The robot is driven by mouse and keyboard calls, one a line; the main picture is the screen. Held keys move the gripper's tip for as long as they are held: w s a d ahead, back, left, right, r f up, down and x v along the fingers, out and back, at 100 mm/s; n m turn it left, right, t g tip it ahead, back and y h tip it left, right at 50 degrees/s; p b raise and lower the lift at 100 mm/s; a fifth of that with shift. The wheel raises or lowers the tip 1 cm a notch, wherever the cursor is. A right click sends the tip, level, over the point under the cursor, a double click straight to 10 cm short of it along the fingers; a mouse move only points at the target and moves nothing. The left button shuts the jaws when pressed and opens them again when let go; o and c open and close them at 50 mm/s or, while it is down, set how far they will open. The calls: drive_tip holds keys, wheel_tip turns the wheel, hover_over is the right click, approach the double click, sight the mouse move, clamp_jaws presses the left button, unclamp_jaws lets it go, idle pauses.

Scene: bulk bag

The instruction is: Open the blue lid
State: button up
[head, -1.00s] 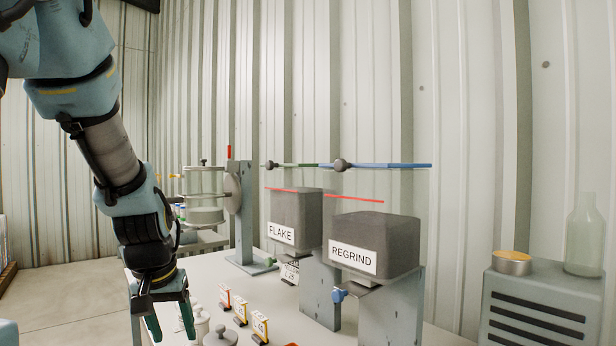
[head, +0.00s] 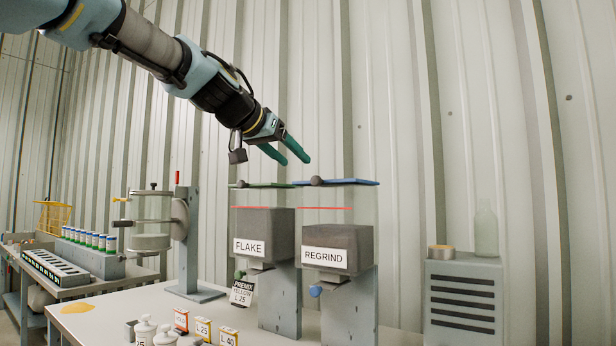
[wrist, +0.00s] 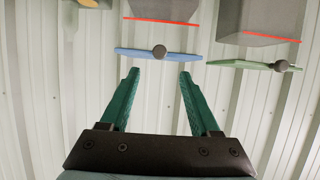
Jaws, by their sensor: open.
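The blue lid (head: 345,182) lies flat on top of the clear-walled REGRIND hopper (head: 338,248), with a dark round knob on it. The lid also shows in the wrist view (wrist: 180,55), seen edge-on just beyond the fingertips with its knob between them. My gripper (head: 296,158) has green fingers spread apart and empty. It is above and slightly left of the blue lid in the head view, apart from it. A green lid (head: 262,184) sits on the FLAKE hopper (head: 264,235) beside it.
A clamp stand (head: 188,235) is left of the hoppers. Small labelled containers (head: 203,328) stand at the bench front. A grey cabinet (head: 465,300) with a bottle and a tin is at right. The corrugated wall (head: 400,100) is close behind.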

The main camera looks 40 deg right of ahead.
sight(315, 179)
drive_tip(key=p+x, duration=0.5)
drive_tip(key=x, duration=0.3)
drive_tip(key=shift+s+d, duration=0.1)
drive_tip(key=shift+d, duration=0.05)
drive_tip(key=shift+p+x, duration=0.45)
drive_tip(key=shift+x, duration=0.35)
drive_tip(key=shift+f, duration=0.15)
clamp_jaws()
idle(0.7)
